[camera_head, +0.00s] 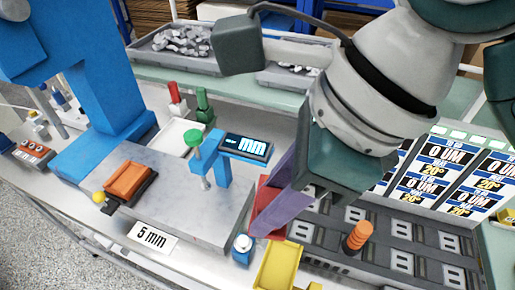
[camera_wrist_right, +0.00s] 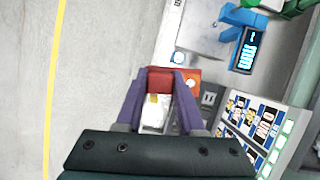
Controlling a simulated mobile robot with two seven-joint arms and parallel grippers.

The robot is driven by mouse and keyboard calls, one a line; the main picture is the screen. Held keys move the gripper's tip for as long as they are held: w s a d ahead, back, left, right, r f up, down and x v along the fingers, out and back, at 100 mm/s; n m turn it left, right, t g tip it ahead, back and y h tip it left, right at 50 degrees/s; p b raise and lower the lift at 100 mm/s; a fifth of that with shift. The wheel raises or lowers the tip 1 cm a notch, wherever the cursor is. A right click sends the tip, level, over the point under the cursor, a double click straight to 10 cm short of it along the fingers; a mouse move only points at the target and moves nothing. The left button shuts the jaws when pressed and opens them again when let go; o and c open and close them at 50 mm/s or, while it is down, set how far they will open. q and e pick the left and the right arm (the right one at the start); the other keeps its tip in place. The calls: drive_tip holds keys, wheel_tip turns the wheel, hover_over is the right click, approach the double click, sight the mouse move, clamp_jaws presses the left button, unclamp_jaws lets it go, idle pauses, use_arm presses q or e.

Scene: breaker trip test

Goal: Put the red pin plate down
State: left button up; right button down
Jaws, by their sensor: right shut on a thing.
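My right gripper (camera_head: 272,217) is shut on a red plate (camera_head: 264,196), in the middle of the head view. The purple fingers cover much of the plate. In the right wrist view the red plate (camera_wrist_right: 160,78) shows between the two fingertips of the right gripper (camera_wrist_right: 161,85). In the head view the plate is beside the right edge of the grey metal base (camera_head: 205,225), above the yellow bin (camera_head: 278,266). I cannot tell whether the plate touches anything below it. My left gripper is not in view.
A blue stand with a "mm" display (camera_head: 246,148) is close left of the gripper. An orange block (camera_head: 127,181) and a "5 mm" label (camera_head: 151,238) are at the left. A dark slotted rack (camera_head: 405,238) with an orange-and-black cylinder (camera_head: 358,238) lies right. Red and green pins stand behind.

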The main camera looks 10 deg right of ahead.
drive_tip(key=shift+s+d+f+m+t, duration=0.1)
drive_tip(key=shift+d+f+m+t, duration=0.1)
drive_tip(key=shift+d+m, duration=0.25)
drive_tip(key=shift+s+d+f+m+t, duration=0.1)
drive_tip(key=shift+d+m+t, duration=0.15)
drive_tip(key=shift+m, duration=0.2)
drive_tip(key=b, duration=0.3)
approach(265, 273)
drive_tip(key=shift+w+a+f+h, duration=0.15)
drive_tip(key=shift+w+a, duration=0.1)
drive_tip(key=shift+a, duration=0.2)
drive_tip(key=shift+w+a+f+h, duration=0.15)
drive_tip(key=shift+w+a, duration=0.15)
drive_tip(key=shift+a, duration=0.2)
wheel_tip(265, 273, down, 4)
drive_tip(key=shift+r+b, duration=0.15)
drive_tip(key=shift+b, duration=0.55)
drive_tip(key=c, duration=0.5)
unclamp_jaws()
